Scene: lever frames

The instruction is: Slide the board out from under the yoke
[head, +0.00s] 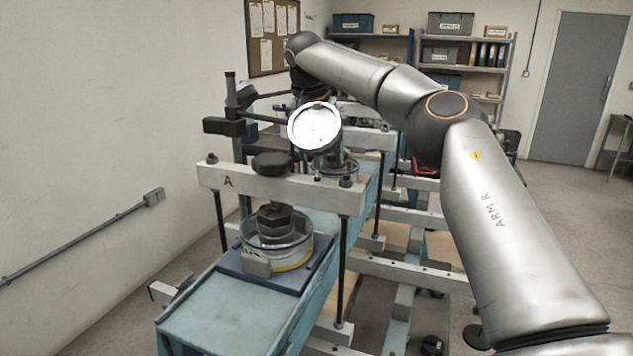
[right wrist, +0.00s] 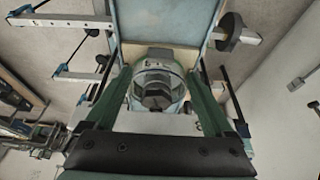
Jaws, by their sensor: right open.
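A dark blue board (head: 234,269) lies on the light blue bench, under the white yoke (head: 320,199) marked A. A clear round dish (head: 294,256) with a yellow lower edge stands on the board. A dark stepped weight (head: 274,222) sits in the dish, below the yoke's black knob (head: 271,164). A small grey block (head: 256,264) is at the dish's front. My right gripper (right wrist: 159,72) is open, its two green fingers apart, with a similar round dish (right wrist: 158,80) in view between them. I cannot tell whether they touch it. In the head view it is mostly hidden. My left gripper is not in view.
A second white yoke (head: 374,138) and another round dish (head: 342,167) stand farther back along the bench. Black rods (head: 341,270) hold up the near yoke. A dark post (head: 236,140) stands at left. The bench's near end (head: 225,310) is clear.

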